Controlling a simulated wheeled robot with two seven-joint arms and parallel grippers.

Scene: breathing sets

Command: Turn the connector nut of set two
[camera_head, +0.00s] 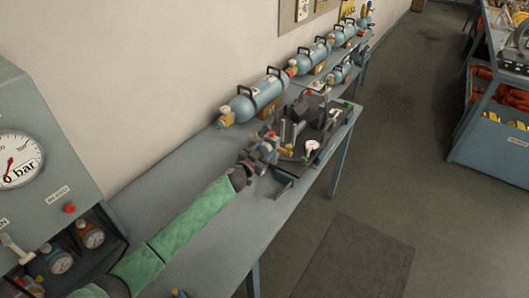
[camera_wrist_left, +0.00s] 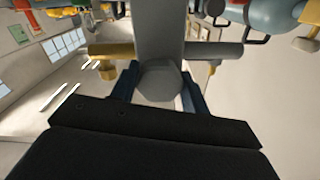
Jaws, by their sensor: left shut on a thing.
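My left gripper (camera_head: 262,152) is at the near end of the breathing set on the bench. It also shows in the left wrist view (camera_wrist_left: 158,92), where its two dark fingers are shut on a grey six-sided nut (camera_wrist_left: 158,80), one on each side. A grey body rises behind the nut, with a yellow fitting (camera_wrist_left: 112,50) at its left. The set's dark plate (camera_head: 318,138) carries white-topped knobs and several fittings. I cannot read which set number this is. In the head view the gripper hides the nut. My right gripper is not in view.
Several light-blue cylinders (camera_head: 258,97) with black handles lie along the wall behind the set. A gauge panel (camera_head: 30,150) stands at the left. The near bench top (camera_head: 215,240) is mostly clear. A blue rack (camera_head: 490,145) with orange items stands at the right.

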